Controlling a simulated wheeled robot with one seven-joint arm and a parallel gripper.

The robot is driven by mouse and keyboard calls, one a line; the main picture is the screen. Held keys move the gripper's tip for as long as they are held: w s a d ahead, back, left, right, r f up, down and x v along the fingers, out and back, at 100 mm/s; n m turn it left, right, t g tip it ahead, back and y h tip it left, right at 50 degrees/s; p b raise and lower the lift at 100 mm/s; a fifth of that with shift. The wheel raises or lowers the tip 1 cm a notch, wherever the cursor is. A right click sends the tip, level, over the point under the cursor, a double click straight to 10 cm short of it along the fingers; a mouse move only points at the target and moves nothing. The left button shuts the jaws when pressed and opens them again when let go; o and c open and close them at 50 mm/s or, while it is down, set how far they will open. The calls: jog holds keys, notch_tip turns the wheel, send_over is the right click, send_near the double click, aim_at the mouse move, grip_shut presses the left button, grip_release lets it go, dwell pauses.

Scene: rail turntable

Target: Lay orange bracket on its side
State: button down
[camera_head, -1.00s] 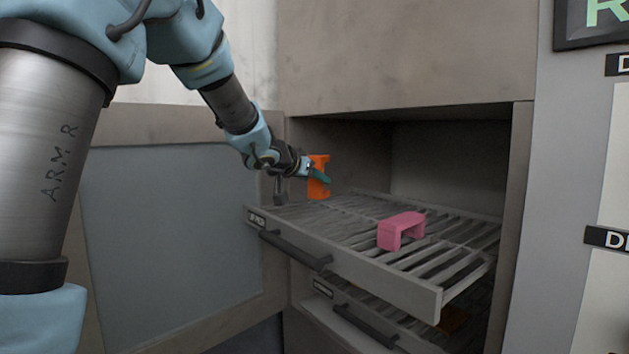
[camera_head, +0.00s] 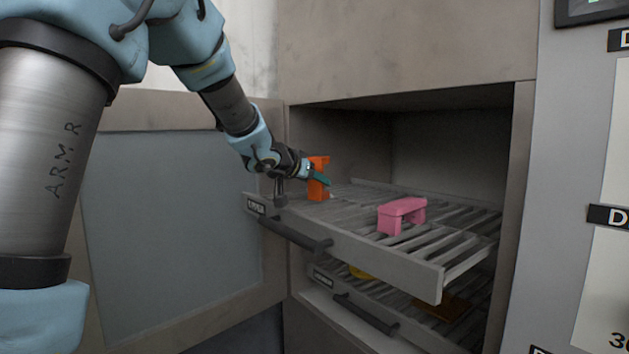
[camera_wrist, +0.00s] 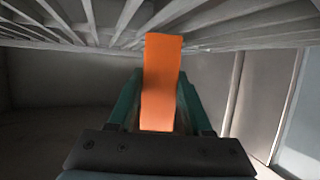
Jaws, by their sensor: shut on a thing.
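The orange bracket (camera_head: 318,188) stands upright at the left end of the upper slatted rack (camera_head: 395,277) in the head view. My gripper (camera_head: 322,178) reaches it from the left and is shut on it, with teal fingers along its sides. In the wrist view the orange bracket (camera_wrist: 162,85) fills the space between the two teal fingers (camera_wrist: 160,108). I cannot tell whether its lower end touches the slats.
A pink bracket (camera_head: 401,214) stands on the rack to the right, apart from the orange one. The cabinet's right wall (camera_head: 511,210) bounds the opening. A lower rack holds a yellow thing (camera_head: 361,273) and a flat brown-orange piece (camera_head: 447,309). Bare slats lie between the two brackets.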

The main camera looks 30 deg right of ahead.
jog(key=shift+f, duration=0.4)
jog(key=shift+c, duration=1.2)
grip_release()
jog(key=shift+a, duration=0.1)
jog(key=p+v, duration=0.1)
jog(key=v, duration=0.9)
jog(key=shift+s+a+r, duration=0.2)
jog(key=shift+a, duration=0.05)
